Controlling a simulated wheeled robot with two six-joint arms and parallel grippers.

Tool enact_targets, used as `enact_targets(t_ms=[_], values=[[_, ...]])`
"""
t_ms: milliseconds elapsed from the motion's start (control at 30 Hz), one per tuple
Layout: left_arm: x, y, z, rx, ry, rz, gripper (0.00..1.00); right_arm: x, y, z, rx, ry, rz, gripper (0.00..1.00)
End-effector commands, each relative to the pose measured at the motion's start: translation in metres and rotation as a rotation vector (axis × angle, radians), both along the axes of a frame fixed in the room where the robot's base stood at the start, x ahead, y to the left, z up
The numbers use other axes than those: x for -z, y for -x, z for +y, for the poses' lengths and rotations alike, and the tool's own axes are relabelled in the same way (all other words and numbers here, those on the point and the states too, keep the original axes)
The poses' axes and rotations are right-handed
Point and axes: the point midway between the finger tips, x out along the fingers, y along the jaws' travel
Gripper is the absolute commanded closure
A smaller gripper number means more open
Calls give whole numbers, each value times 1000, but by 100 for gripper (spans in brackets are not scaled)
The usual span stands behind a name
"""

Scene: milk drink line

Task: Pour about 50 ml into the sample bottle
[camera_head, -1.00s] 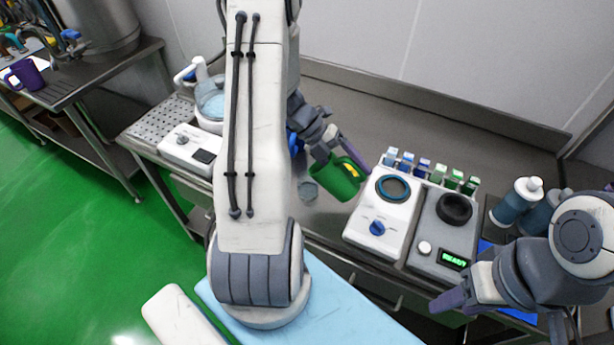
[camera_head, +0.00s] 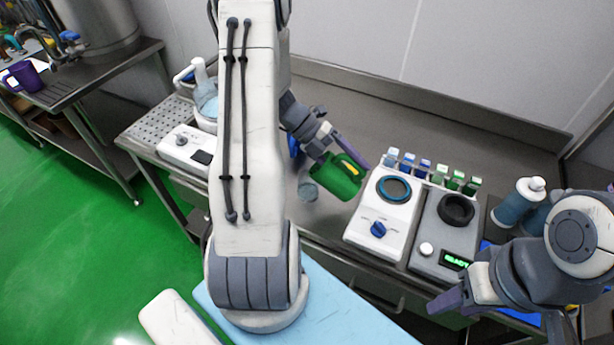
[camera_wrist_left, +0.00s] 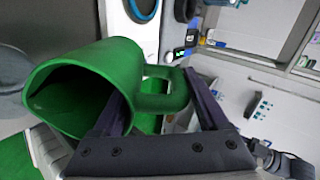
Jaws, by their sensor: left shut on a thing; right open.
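A green jug (camera_head: 335,178) hangs over the steel counter in the head view, held by its handle side in my left gripper (camera_head: 350,152). The jug is strongly tilted, with its mouth toward the lower left. In the left wrist view the jug (camera_wrist_left: 95,85) shows its open mouth at left, and the gripper (camera_wrist_left: 155,90) has its fingers around the handle. The inside is dark green, and I cannot make out liquid. A small grey, clear-looking vessel (camera_head: 308,188), perhaps the sample bottle, stands just left of and below the jug. My right gripper (camera_head: 495,315) is open and empty at lower right.
A white device with a blue ring (camera_head: 393,188) and a grey device with a green display (camera_head: 455,210) stand right of the jug. Several blue and green vials (camera_head: 438,173) line up behind them. A white-capped bottle (camera_head: 518,200) stands farther right.

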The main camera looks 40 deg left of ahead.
Motion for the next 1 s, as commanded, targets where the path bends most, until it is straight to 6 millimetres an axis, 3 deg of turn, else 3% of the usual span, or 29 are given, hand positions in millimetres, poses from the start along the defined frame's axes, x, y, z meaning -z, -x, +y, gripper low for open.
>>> enact_targets(t_ms=[1000], values=[[-1,-2,-8,2,22,-7,100,-1,0,0,0,0,0,50]])
